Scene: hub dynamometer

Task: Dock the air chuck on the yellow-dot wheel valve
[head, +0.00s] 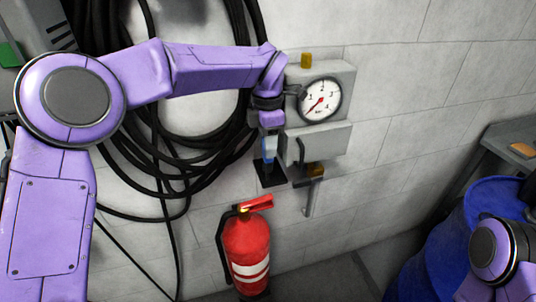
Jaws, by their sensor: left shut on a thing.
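My left gripper (268,150) is in front of the wall, just left of the gauge unit, pointing down. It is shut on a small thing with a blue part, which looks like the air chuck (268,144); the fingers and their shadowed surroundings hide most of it. A dark square piece (271,174) lies directly below. No wheel or yellow-dot valve shows in this view. My right gripper is out of view; only part of my right arm shows at the lower right.
A grey wall unit with a round pressure gauge (320,100) is close to my left wrist. Black hose coils (190,165) hang behind my arm. A red fire extinguisher (247,250) stands below. A blue drum (440,245) is at the right.

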